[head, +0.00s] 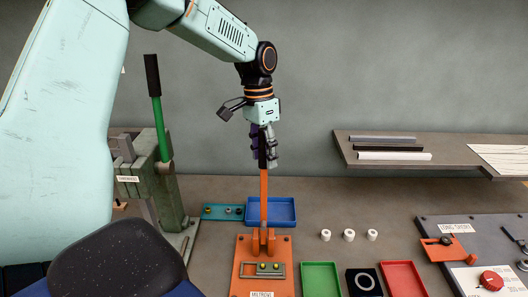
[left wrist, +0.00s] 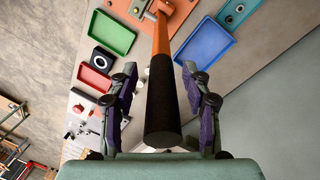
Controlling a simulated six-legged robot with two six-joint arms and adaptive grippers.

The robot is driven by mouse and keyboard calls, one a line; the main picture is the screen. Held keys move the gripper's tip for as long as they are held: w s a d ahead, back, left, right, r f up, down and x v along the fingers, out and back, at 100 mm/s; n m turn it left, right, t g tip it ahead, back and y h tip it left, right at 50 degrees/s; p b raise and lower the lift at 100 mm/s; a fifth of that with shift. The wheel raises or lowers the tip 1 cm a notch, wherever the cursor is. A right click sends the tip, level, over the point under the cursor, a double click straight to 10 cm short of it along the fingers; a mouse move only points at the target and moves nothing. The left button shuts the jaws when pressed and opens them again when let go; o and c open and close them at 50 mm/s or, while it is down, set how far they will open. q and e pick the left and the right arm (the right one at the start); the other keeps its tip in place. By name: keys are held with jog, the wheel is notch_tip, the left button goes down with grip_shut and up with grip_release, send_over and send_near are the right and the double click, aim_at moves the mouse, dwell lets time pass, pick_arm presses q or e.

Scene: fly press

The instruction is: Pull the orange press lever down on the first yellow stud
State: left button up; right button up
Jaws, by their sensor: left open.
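The orange press lever (head: 263,196) stands upright on the orange press base (head: 247,284) in the head view. My left gripper (head: 264,158) points down over the lever's black grip. In the left wrist view the black grip (left wrist: 162,105) lies between the two spread fingers of my left gripper (left wrist: 162,110), with a gap on each side. The gripper is open. My right gripper is in neither view.
A green-levered press (head: 160,160) stands to the left. A blue tray (head: 285,210) lies behind the orange press. A green tray (head: 321,280) and a red tray (head: 402,280) lie to its right. Several white cylinders (head: 348,235) stand behind these. A shelf (head: 430,150) juts from the wall.

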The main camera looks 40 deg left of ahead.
pick_arm(q)
jog(key=shift+w+a+f, duration=0.1)
jog(key=shift+w, duration=0.25)
jog(key=c, duration=0.3)
jog(key=shift+s+d, duration=0.2)
jog(key=c, duration=0.5)
jog(key=shift+w+a, duration=0.1)
jog(key=shift+w, duration=0.05)
grip_shut()
